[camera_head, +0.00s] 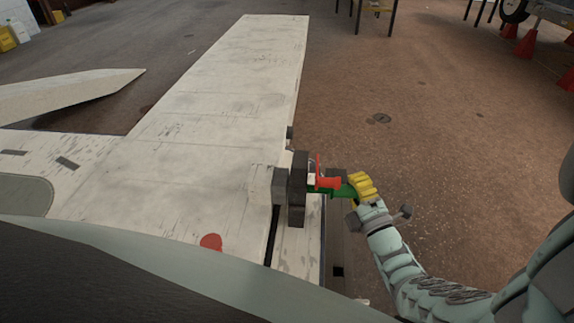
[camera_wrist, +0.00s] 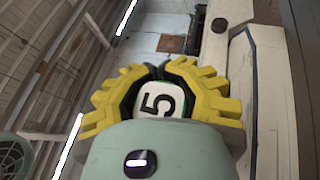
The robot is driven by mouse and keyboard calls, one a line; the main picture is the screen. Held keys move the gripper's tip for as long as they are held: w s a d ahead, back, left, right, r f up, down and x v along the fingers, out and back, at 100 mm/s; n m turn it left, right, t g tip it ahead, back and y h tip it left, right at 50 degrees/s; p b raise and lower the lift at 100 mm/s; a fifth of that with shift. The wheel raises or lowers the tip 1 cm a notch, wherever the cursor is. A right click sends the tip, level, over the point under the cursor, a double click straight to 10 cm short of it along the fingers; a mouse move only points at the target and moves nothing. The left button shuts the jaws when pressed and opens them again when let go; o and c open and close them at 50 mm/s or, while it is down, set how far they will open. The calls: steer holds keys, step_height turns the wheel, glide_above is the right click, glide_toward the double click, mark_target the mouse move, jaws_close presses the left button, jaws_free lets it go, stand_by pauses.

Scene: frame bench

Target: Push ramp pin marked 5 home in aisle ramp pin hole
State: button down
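The ramp pin marked 5 shows as a green body (camera_head: 343,191) in the head view. In the wrist view its white end face with a black 5 (camera_wrist: 160,100) sits between my yellow fingers. My gripper (camera_head: 362,187) is shut on it from the right; its fingers also show in the wrist view (camera_wrist: 163,72). The pin points left at a dark upright block (camera_head: 297,185) on the edge of the pale ramp (camera_head: 225,110). A red piece (camera_head: 328,181) lies against the pin beside the block. The pin hole is hidden, and how deep the pin sits cannot be told.
A grey block (camera_head: 281,186) adjoins the dark block on its left. A red round spot (camera_head: 211,242) marks the pale surface. Brown floor (camera_head: 440,120) is open to the right of the ramp. A dark-legged table (camera_head: 374,8) stands far back.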

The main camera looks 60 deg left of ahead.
steer(key=shift+s+a, duration=1.65)
steer(key=shift+s, duration=0.2)
steer(key=c, duration=0.9)
jaws_free()
steer(key=shift+d, duration=0.1)
steer(key=shift+d+f, duration=0.15)
steer(key=shift+d, duration=0.65)
steer(key=shift+s+d+f, duration=0.15)
steer(key=shift+s, duration=0.05)
steer(key=v, duration=1)
steer(key=shift+o, duration=0.5)
